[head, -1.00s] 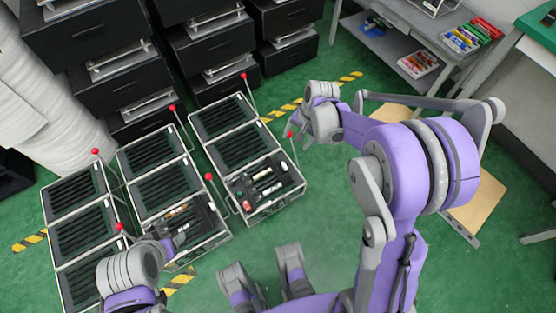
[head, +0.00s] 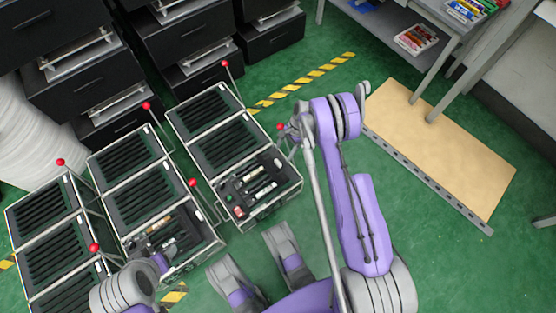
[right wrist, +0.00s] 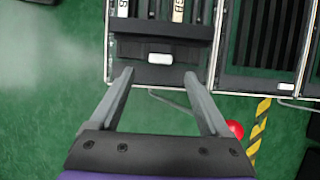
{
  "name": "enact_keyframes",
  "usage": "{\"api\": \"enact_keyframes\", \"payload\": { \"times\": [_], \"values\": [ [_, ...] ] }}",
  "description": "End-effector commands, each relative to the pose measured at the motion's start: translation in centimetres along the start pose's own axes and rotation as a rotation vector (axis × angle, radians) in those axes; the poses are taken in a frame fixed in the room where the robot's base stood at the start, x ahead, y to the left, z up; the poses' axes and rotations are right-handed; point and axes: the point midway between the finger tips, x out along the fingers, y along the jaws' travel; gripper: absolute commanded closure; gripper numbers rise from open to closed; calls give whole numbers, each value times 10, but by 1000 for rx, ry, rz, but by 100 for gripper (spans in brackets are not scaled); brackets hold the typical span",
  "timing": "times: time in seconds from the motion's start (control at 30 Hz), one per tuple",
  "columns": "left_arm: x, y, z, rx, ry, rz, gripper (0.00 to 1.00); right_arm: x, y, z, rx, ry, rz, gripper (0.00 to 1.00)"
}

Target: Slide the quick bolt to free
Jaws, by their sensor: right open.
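The right-hand fixture case (head: 262,215) stands on the floor with several small parts in its front compartment. In the right wrist view a small white block (right wrist: 160,59) sits on a black panel at the case's end; I cannot tell whether it is the quick bolt. My right gripper (right wrist: 157,78) is open and empty, its fingertips on either side below that block, apart from it. In the head view the right gripper (head: 288,133) is beside the case's red-knobbed lever (head: 281,127). My left gripper (head: 165,248) is at the middle case's front compartment, its jaws unclear.
Other red-knobbed levers stand along the cases, including one (head: 193,183) between the middle and right cases. Black drawer cabinets (head: 95,75) stand behind. A tan board (head: 440,155) lies to the right.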

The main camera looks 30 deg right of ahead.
Motion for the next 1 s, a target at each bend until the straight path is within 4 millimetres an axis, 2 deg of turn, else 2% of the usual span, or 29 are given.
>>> {"api": "enact_keyframes", "payload": {
  "times": [0.03,0.1,0.3,0.5,0.77,0.87,1.0],
  "values": [
    [4,0,1,0,0,0,32,13,0,0,-2,0,1,20],
    [6,0,1,0,0,0,32,26,0,0,-2,0,1,20],
    [11,0,2,0,1,0,32,57,-1,0,-3,0,0,20],
    [13,0,2,0,1,0,32,71,0,0,-1,1,-1,20],
    [13,0,2,0,1,0,32,72,0,0,-1,1,0,20],
    [13,0,2,0,1,0,32,72,0,0,-1,1,0,34],
    [13,0,2,0,1,0,32,72,0,0,-1,1,0,60]
  ]
}}
